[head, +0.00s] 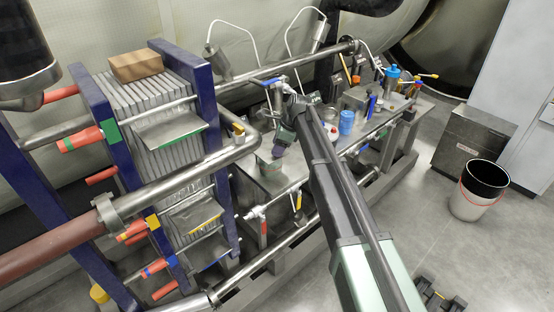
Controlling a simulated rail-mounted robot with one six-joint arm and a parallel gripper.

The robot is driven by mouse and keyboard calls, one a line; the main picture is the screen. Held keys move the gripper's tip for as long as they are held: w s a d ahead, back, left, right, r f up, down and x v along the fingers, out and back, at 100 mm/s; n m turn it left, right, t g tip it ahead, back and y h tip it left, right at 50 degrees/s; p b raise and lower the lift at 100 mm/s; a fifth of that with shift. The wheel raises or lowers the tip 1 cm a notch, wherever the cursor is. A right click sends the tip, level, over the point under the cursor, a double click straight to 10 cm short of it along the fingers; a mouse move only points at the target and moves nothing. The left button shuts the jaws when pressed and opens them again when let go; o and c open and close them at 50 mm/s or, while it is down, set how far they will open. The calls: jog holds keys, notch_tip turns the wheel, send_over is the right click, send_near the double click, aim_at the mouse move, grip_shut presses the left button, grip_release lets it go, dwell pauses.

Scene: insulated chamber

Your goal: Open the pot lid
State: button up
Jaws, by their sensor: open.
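My gripper (279,149) is small in the head view, at the far end of my arm, pointing down over the metal bench. It is open, though its fingertips are hard to make out. Just below and to its left is a small grey vessel with a greenish rim (268,166), which looks like the pot. Its top is partly hidden by my gripper. I cannot tell its lid apart from the rim, nor whether my gripper touches it.
A plate stack in a blue frame (207,100) and thick pipes (190,171) stand left of the bench. Blue containers (347,122), bottles and tools crowd the bench's right part. A white bucket (474,205) and a metal bin (470,145) stand on the floor at right.

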jog(key=shift+a+f, duration=0.15)
jog(key=shift+f, duration=0.4)
jog(key=shift+r, duration=0.15)
jog(key=shift+c, duration=0.5)
grip_shut()
jog(key=shift+r, duration=0.1)
